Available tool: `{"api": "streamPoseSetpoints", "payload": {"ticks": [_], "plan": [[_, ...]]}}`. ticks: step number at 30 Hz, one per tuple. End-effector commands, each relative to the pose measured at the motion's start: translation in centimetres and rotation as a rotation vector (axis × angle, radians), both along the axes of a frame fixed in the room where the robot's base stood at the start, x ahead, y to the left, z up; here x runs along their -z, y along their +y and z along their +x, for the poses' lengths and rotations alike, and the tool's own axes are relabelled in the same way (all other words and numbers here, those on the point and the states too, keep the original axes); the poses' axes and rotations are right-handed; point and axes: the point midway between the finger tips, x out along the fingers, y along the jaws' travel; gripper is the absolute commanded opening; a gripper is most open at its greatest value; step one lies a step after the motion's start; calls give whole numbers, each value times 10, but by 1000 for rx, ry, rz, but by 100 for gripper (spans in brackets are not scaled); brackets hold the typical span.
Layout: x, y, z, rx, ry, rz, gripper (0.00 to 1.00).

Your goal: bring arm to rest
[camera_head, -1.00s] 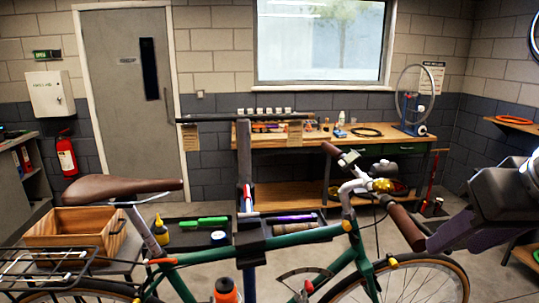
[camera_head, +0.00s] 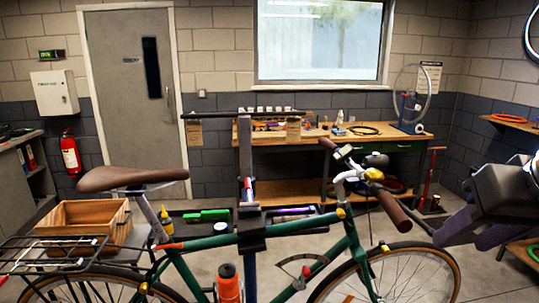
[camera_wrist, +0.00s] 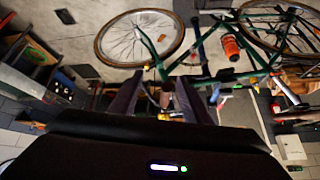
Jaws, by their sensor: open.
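My gripper (camera_head: 442,236) is at the right of the head view, in front of and to the right of the bike's handlebar. Its two purple-grey fingers point left toward the brown handlebar grip (camera_head: 393,209), with a gap that I cannot measure. In the wrist view my gripper (camera_wrist: 158,88) has its fingers spread, and I see nothing held between them. The green bike (camera_head: 208,243) stands clamped to a stand (camera_head: 245,165). In the wrist view the front wheel (camera_wrist: 139,38) and the orange bottle (camera_wrist: 231,47) show beyond the fingers.
A wooden crate (camera_head: 84,225) stands at the left behind the rear rack. A tray with green tools (camera_head: 207,216) sits behind the frame. A wooden workbench (camera_head: 381,148) runs along the back wall. A red pump (camera_head: 433,180) stands at the bench's right end.

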Motion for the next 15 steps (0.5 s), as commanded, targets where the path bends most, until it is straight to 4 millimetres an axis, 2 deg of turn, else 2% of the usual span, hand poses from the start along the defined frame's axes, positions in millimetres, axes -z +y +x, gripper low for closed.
{"api": "streamPoseSetpoints", "payload": {"ticks": [1, 6, 11, 15], "plan": [[12, -12, 0, 50, 15, 16, 43], [36, -23, 1, 142, 23, 30, 43], [60, -24, 2, 197, 30, 32, 43], [86, -18, 4, 225, 40, 32, 43]]}}
